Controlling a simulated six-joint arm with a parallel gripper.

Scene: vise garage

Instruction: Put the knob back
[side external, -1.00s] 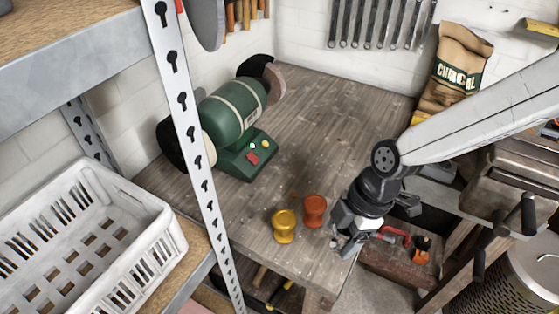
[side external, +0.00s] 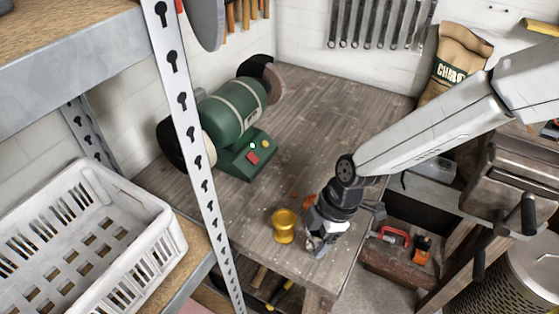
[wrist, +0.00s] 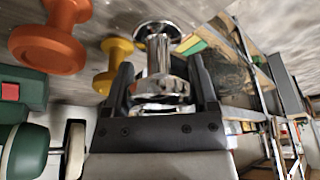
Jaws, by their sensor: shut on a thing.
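My gripper (side external: 318,240) is low at the workbench's front edge, just right of the yellow knob. In the wrist view my gripper (wrist: 163,72) is shut on a shiny chrome knob (wrist: 158,55), with one dark finger on each side of its waist. The yellow knob (side external: 283,226) stands on the bench; it also shows in the wrist view (wrist: 113,62). The orange knob (side external: 309,202) is mostly hidden behind my gripper in the side view, but shows plainly at the upper left of the wrist view (wrist: 48,48). Whether the chrome knob touches the bench, I cannot tell.
A green bench grinder (side external: 235,120) stands at the back left of the workbench (side external: 335,110). A white crate (side external: 85,240) and a metal shelf post (side external: 190,120) are at the left. A toolbox (side external: 410,260) is at the lower right. The bench's middle is clear.

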